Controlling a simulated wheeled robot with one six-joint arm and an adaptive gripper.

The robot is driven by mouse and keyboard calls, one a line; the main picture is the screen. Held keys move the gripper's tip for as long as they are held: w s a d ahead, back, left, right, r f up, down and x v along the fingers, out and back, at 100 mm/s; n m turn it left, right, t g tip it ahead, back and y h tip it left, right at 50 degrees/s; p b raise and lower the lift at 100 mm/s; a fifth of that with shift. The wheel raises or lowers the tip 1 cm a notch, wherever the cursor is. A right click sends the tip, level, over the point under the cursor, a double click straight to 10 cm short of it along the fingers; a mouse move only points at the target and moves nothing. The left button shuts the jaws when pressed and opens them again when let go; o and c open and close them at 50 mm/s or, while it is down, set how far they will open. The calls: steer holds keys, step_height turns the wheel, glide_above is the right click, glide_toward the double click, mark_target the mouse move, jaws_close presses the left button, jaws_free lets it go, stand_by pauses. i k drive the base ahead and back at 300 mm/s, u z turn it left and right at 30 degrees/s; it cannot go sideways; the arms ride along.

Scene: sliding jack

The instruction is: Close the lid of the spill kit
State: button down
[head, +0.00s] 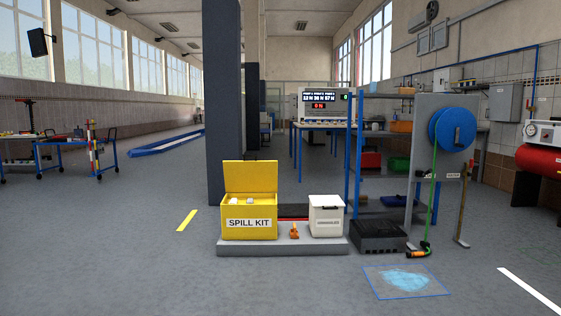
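The spill kit (250,223) is a yellow box with a black-on-white "SPILL KIT" label. It stands on a low grey plinth at the centre left of the head view. Its yellow lid (250,175) is open and stands up along the back edge of the box. White items (237,201) show inside near the rim. My gripper and arm are not in this view.
A white bin (326,217) and a small orange object (294,231) share the plinth (283,248). A black crate (378,236) and a panel with a blue hose reel (451,130) stand to the right. A blue puddle (405,280) lies front right. The front floor is otherwise clear.

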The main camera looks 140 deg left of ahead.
mark_target(244, 176)
steer(key=u, duration=4.7)
steer(key=i, duration=3.75)
steer(key=u, duration=0.2)
steer(key=i, duration=1.85)
steer(key=u, duration=0.15)
